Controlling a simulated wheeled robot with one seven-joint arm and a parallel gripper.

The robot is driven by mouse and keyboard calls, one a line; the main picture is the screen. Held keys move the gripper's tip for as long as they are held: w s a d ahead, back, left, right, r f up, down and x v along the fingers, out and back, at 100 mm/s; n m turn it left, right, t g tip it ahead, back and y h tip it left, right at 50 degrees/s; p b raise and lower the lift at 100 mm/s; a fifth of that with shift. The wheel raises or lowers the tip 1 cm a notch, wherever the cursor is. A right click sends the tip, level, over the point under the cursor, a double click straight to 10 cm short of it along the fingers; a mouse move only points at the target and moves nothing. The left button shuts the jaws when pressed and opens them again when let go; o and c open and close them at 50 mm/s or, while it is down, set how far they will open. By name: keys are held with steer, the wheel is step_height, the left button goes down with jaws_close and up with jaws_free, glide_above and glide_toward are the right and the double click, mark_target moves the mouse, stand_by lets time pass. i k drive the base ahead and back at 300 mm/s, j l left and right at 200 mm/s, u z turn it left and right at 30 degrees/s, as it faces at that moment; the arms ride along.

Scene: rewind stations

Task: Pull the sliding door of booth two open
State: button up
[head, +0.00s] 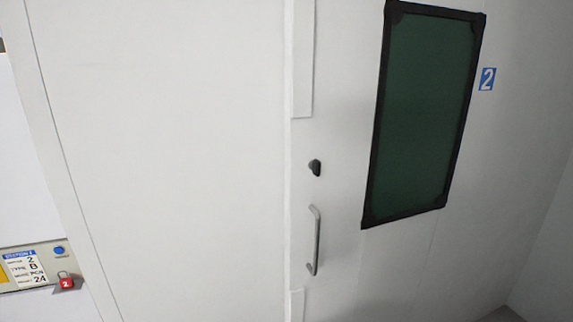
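The door's left edge meets a plain white panel (160,130), and no opening shows there. My gripper is not in view, and nothing is seen touching the handle.
A plain wall (550,250) stands at the far right. A little floor shows at the lower right.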

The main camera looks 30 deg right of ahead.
mark_target(399, 103)
steer(key=z, duration=1.85)
steer(key=i+j+u, duration=0.1)
steer(key=j+u, duration=0.2)
steer(key=u, duration=0.15)
steer(key=i+j+u, duration=0.15)
steer(key=u, duration=0.3)
steer(key=i+j+u, duration=0.2)
steer(key=u, duration=0.25)
